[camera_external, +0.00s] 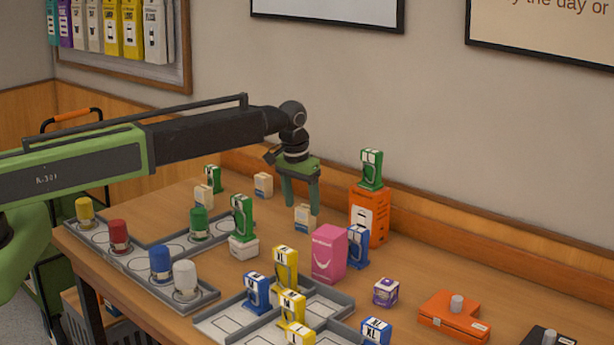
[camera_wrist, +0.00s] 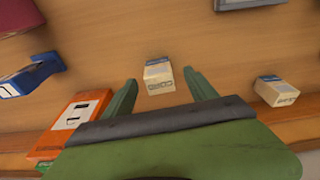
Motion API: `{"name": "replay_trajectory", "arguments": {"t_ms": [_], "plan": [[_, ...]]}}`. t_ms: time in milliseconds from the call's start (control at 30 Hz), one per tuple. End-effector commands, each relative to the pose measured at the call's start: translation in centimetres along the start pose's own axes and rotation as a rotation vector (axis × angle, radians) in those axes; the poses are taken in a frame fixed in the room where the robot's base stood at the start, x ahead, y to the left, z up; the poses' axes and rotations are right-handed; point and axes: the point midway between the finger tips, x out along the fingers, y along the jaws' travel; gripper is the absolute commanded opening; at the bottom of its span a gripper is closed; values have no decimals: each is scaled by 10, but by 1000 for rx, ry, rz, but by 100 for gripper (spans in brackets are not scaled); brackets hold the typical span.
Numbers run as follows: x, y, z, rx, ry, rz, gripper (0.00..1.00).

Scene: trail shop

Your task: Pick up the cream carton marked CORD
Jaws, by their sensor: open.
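A small cream carton (camera_external: 305,218) with a blue band stands on the table just below my gripper (camera_external: 301,206). In the wrist view this cream carton (camera_wrist: 158,78) sits between the two fingertips of my gripper (camera_wrist: 160,80), with a gap on each side. The gripper points down, open and empty. The print on the carton is too small to read. Another cream carton (camera_external: 263,185) stands further back to the left and also shows in the wrist view (camera_wrist: 276,90). A third cream carton (camera_external: 204,197) is further left.
An orange box (camera_external: 369,218) with a green item (camera_external: 371,168) on top, a pink box (camera_external: 328,253) and a blue item (camera_external: 357,247) stand right of the gripper. A green item on a white box (camera_external: 243,247) is left. Grey trays (camera_external: 205,299) line the front.

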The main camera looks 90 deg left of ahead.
Motion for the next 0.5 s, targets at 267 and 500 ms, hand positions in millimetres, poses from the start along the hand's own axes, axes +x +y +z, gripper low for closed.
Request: {"name": "replay_trajectory", "arguments": {"t_ms": [267,500], "plan": [[44,2,-5,0,0,0,66],[50,2,-6,0,0,0,66]]}}
